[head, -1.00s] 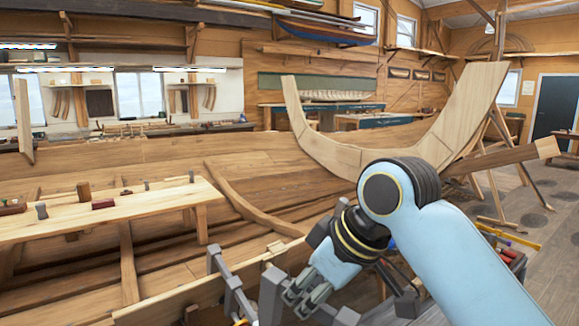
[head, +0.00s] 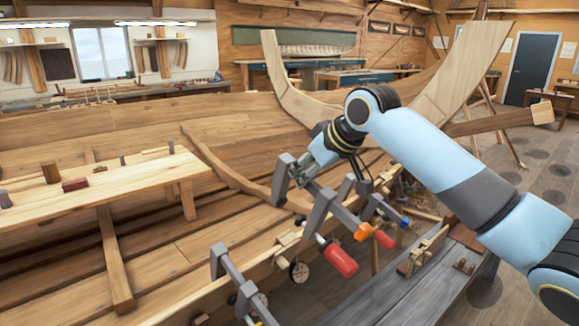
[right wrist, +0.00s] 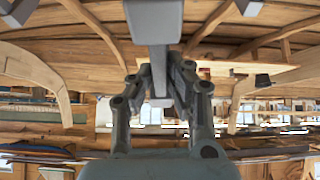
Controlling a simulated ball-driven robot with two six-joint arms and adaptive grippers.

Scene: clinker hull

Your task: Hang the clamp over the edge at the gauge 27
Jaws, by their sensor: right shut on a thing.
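My right gripper (head: 304,172) is shut on the bar of a grey clamp (head: 318,212) with a red handle (head: 340,259) and an orange bar end. The clamp's fixed jaw points down on the hull's inner side; its handle is on the outer side. It appears at or above the plank edge (head: 268,268); I cannot tell whether it touches. In the right wrist view the grey bar (right wrist: 158,62) runs between the fingers. Round gauges (head: 299,271) hang along the edge, just left of the handle; their numbers are too small to read. My left gripper is out of view.
A blue-ended clamp (head: 350,187) stands on the edge close right of the held one, and a yellow-ended clamp (head: 230,268) stands to the left. A bench (head: 130,182) with small tools lies left. A grey plank (head: 420,292) lies outside the hull.

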